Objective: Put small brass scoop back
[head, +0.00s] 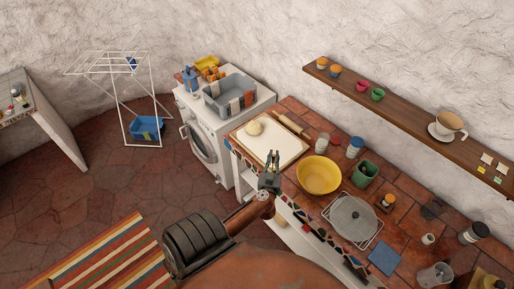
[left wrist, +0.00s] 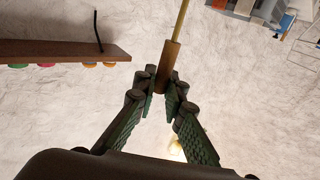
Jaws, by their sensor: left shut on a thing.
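My left gripper (head: 271,160) is above the front edge of the counter, near the pale board. In the left wrist view its fingers (left wrist: 166,92) are closed around the end of a wooden handle (left wrist: 169,62) with a thin brass stem (left wrist: 181,18). This looks like the small brass scoop; its bowl runs out of the picture and is hidden. In the head view the scoop is too small to make out. My right gripper is not in view.
A wall shelf (head: 405,115) with cups runs above. A washing machine (head: 205,135) stands left.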

